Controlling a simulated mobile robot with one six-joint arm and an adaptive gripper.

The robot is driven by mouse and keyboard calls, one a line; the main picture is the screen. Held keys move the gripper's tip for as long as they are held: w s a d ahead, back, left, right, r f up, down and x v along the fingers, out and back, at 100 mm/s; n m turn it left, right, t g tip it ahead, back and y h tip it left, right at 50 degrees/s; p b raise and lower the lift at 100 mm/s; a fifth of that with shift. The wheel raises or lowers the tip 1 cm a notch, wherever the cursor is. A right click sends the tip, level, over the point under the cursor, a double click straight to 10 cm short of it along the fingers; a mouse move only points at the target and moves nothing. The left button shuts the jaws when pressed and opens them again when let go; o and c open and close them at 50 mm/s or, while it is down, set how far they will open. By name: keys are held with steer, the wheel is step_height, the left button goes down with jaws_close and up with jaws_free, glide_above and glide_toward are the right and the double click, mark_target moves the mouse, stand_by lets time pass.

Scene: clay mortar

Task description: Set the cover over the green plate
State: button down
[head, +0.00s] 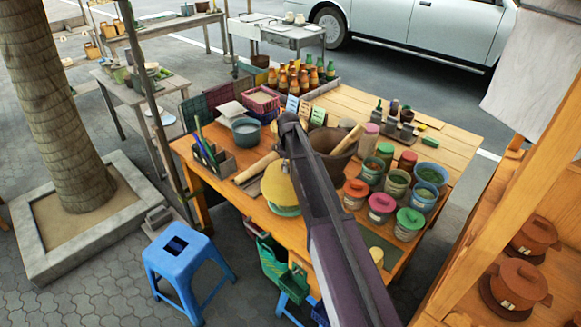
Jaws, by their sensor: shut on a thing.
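A round yellow cover (275,184) shows over the front part of the table, just left of my arm. A green plate (284,210) shows as a rim below the cover's lower edge. The cover overlaps most of the plate in this view. I cannot tell whether the cover touches the plate or is held above it. My arm crosses the middle of the view and hides the right side of both. My gripper is hidden behind the arm, so its fingers do not show.
A brown mortar (322,142) with a wooden pestle (352,139) stands behind the arm. Several lidded jars (381,207) crowd the table's right side. A blue-grey pot (246,131) and a tool box (214,160) stand at the left. A blue stool (184,262) is on the ground.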

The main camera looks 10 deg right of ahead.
steer(key=shift+f, duration=0.1)
step_height(320, 180, down, 9)
steer(key=b, duration=0.9)
steer(key=shift+f, duration=0.15)
stand_by(0.4)
steer(key=shift+c, duration=2.4)
jaws_free()
